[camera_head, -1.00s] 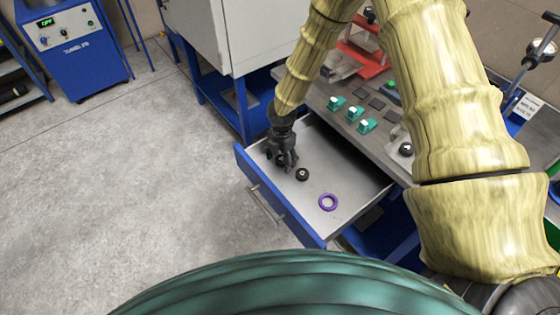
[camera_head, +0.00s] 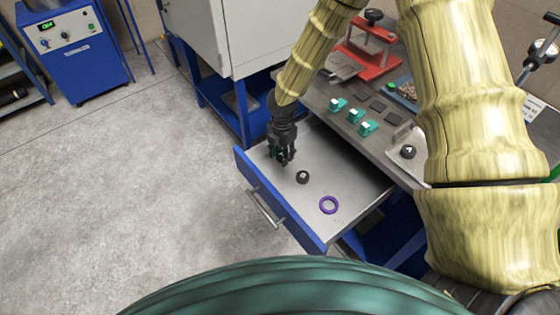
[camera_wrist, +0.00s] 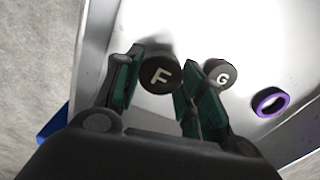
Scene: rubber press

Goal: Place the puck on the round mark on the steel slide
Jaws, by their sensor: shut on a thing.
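My gripper (camera_head: 281,160) is inside the open drawer in the head view. In the wrist view its green-padded fingers (camera_wrist: 158,88) are shut on a black round puck marked F (camera_wrist: 160,75). In the head view this puck is mostly hidden by the fingers. I cannot tell whether it still touches the drawer floor. A grey metal plate (camera_head: 342,67), perhaps the steel slide, sits beside the red press (camera_head: 366,52). No round mark can be made out on it.
A second black puck, marked G (camera_head: 303,177), lies close to my gripper, with a purple ring (camera_head: 328,205) further right in the blue-fronted drawer (camera_head: 285,213). On the bench above are green-and-white blocks (camera_head: 352,116), dark square pads (camera_head: 378,105) and a puck marked A (camera_head: 408,152).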

